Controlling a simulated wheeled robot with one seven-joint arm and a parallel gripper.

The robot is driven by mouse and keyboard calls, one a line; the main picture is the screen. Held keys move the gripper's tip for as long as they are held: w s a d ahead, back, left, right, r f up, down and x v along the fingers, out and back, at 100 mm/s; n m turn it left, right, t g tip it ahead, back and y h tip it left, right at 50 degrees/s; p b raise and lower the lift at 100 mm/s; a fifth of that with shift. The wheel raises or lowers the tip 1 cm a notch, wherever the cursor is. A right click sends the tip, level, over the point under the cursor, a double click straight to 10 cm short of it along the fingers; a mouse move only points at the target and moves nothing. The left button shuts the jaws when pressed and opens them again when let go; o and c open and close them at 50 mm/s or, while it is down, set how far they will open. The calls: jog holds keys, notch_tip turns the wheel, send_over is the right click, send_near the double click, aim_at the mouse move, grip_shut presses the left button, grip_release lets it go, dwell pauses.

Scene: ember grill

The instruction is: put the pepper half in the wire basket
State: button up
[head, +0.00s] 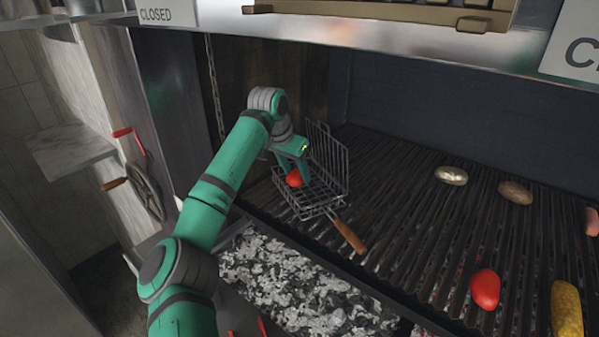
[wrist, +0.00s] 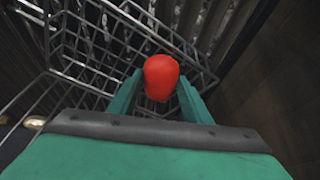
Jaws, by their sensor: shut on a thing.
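A red pepper half (head: 294,178) is held between the fingers of my gripper (head: 291,170). In the wrist view the pepper half (wrist: 161,77) sits between the two green fingertips (wrist: 160,92). The wire basket (head: 318,192) stands open on the left end of the grill grate, with its lid raised at the back and its wooden handle (head: 350,236) pointing forward. My gripper is over the left part of the basket. In the wrist view the basket's wires (wrist: 90,55) run below and to the left of the pepper half. I cannot tell whether the pepper half touches the wires.
Another red pepper half (head: 485,288), a corn cob (head: 566,308) and two brownish pieces, one at the middle (head: 452,175) and one farther right (head: 516,192), lie on the grate (head: 420,225). Ash-grey coals (head: 290,285) lie below in front. A wall stands close behind the basket.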

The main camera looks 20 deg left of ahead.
jog(key=shift+s+d+f, duration=0.1)
jog(key=shift+s+a, duration=0.25)
jog(key=shift+a, duration=0.25)
jog(key=o, duration=1.2)
jog(key=shift+d+f, duration=0.1)
jog(key=shift+d, duration=0.15)
jog(key=shift+c, duration=0.2)
jog(key=shift+w+d, duration=0.1)
jog(key=shift+w, duration=0.1)
jog(key=shift+d, duration=0.15)
jog(key=shift+r, duration=0.55)
jog(key=v, duration=1.1)
jog(key=shift+s, duration=0.3)
